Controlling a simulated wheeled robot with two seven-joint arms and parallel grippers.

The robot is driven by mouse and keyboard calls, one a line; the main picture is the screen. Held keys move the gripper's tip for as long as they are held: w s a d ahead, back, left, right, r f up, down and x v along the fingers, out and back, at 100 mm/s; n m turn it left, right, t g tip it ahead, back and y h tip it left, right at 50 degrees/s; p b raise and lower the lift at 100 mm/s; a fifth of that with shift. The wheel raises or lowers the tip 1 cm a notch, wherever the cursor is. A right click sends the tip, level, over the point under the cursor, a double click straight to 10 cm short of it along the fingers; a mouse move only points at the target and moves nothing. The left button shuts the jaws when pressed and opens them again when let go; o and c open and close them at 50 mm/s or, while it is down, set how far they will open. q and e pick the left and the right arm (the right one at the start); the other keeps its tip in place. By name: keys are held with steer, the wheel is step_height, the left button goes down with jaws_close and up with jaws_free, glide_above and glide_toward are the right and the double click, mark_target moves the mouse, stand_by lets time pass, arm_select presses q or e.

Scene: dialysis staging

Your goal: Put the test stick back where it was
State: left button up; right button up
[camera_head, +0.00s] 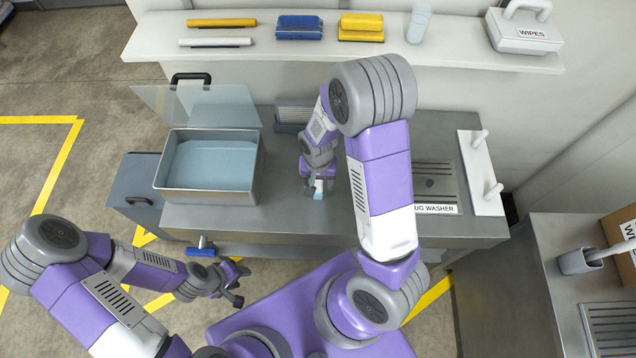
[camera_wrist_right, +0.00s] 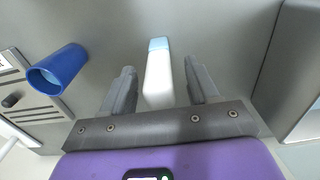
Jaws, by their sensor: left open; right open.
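A white stick with a light blue end, which looks like the test stick (camera_wrist_right: 159,82), shows between the fingers of my right gripper (camera_wrist_right: 158,68) in the right wrist view. The fingers are open, with a gap on each side of the stick. I cannot tell whether it stands or lies. In the head view, a small part of the stick (camera_head: 319,188) shows beneath my right gripper (camera_head: 318,181), over the grey counter (camera_head: 290,212). My left gripper (camera_head: 238,284) is open and empty, low in front of the counter.
A steel basin (camera_head: 168,190) of blue liquid with a raised clear lid stands left on the counter. A blue cup (camera_wrist_right: 58,70) is near the right gripper. A mug washer (camera_head: 437,186) and white peg rack (camera_head: 478,160) are at right. The back shelf (camera_head: 240,55) holds sponges and wipes.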

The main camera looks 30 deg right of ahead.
step_height(320, 180, up, 9)
steer(key=shift+r+p, duration=0.2)
steer(key=shift+p, duration=0.55)
